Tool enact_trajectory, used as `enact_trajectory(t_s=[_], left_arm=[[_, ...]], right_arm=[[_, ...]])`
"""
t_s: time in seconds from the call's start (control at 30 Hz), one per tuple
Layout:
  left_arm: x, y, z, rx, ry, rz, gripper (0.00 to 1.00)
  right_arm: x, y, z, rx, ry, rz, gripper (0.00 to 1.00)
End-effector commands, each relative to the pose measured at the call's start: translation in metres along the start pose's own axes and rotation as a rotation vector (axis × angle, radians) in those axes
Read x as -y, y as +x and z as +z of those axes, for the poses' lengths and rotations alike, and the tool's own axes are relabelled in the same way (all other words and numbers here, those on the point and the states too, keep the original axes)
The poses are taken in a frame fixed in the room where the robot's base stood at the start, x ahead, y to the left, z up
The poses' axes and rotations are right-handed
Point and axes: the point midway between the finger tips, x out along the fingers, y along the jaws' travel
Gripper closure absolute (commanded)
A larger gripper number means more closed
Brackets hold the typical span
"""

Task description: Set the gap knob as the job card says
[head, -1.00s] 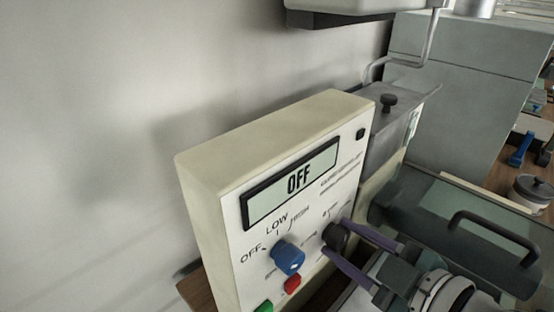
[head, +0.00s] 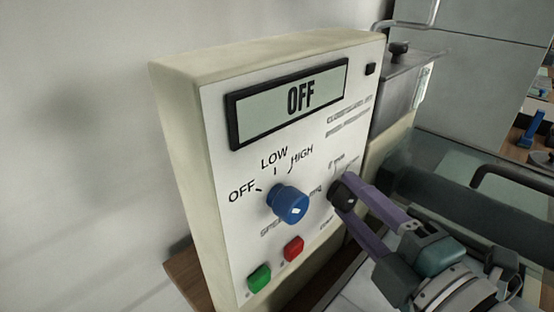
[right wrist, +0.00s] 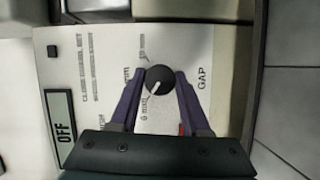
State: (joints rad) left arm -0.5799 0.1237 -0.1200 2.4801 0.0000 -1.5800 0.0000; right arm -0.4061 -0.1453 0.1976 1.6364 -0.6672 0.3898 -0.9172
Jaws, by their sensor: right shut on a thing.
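The black gap knob (head: 344,190) sits on the right part of the white panel face (head: 215,125). In the right wrist view the knob (right wrist: 158,79) is beside the word GAP, with small mm labels around it. Its white pointer mark points to the lower left there, toward a label that looks like 6 mm. My right gripper (head: 347,199) has its two purple fingers closed on the knob from either side, as the right wrist view also shows (right wrist: 160,76). My left gripper is not in view. No job card shows.
The panel display (head: 290,100) reads OFF. A blue knob (head: 287,204) with OFF, LOW and HIGH marks is left of the gap knob. A red button (head: 293,249) and a green button (head: 259,277) are below. A grey machine body stands behind, at right.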

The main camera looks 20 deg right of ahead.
Motion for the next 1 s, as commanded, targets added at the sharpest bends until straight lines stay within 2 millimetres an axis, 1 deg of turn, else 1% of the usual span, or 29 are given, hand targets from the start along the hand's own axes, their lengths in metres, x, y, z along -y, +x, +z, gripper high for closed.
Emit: enact_trajectory(t_s=[0.03,0.23,0.77,0.8,1.0], left_arm=[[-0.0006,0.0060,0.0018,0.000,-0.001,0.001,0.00],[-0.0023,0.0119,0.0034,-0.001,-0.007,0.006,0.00],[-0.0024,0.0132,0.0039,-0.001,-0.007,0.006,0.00],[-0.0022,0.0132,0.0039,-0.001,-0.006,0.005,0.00],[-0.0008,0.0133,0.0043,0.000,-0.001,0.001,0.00]], right_arm=[[0.0039,0.0000,-0.0002,0.000,-0.020,0.007,1.00],[0.0024,-0.0001,-0.0001,-0.001,-0.080,0.031,1.00],[0.0012,-0.0001,-0.0006,-0.002,-0.104,0.040,1.00],[0.0012,-0.0001,-0.0007,-0.002,-0.104,0.040,0.52],[0.0010,-0.0001,-0.0004,-0.001,-0.102,0.040,0.30]])
